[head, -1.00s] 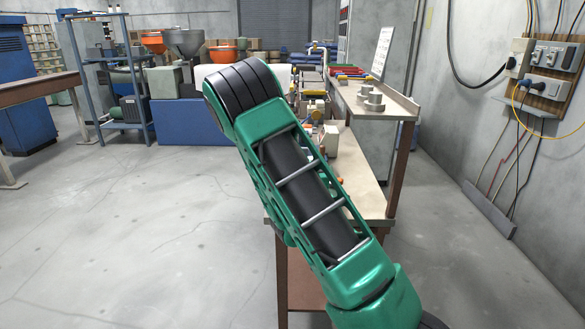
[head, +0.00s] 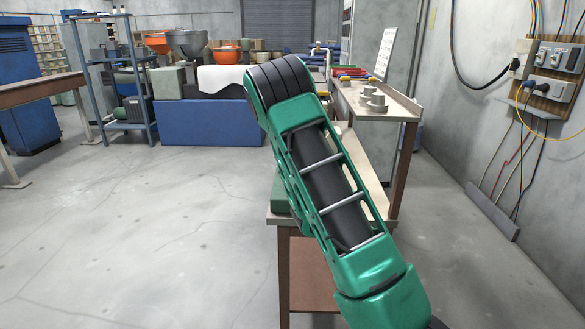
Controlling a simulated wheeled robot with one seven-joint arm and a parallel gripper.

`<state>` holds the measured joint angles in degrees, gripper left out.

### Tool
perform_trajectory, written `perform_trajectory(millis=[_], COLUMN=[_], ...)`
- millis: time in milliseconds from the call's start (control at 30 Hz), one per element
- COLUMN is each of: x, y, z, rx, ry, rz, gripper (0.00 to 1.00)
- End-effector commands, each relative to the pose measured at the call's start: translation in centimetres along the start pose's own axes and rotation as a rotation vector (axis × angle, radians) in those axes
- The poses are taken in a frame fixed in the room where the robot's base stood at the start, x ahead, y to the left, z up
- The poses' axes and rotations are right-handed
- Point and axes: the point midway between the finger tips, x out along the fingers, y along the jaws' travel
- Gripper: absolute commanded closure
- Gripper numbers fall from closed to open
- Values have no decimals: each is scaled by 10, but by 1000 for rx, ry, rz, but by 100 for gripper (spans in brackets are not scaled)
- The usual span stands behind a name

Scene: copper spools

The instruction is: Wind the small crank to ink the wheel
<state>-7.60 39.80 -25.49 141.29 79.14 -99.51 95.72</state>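My green arm (head: 335,185) crosses the middle of the head view from the lower right up to a black-banded joint. My gripper is not in view. The small crank and the wheel cannot be made out. My arm covers much of the workbench (head: 368,150) where they may stand. A green shape (head: 280,197) shows at the bench's near left corner, partly behind my arm, and I cannot tell what it is.
A raised shelf (head: 395,104) along the bench's right side holds grey metal cylinders (head: 376,102) and coloured items. A wall with sockets and cables (head: 548,75) is at right. A blue rack (head: 125,85) and hoppers (head: 188,43) stand at back left. The left floor is clear.

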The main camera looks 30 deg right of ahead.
Motion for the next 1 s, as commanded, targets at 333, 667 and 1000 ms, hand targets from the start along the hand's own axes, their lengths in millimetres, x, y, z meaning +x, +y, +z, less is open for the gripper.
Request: perform_trajectory(millis=[333, 667, 1000], x=[0, 0, 0], y=[-2, -2, -2], z=[3, 3, 1], rx=[2, 2, 1], ry=[-6, -6, -3], rz=[-34, -33, -31], gripper=[100, 64, 64])
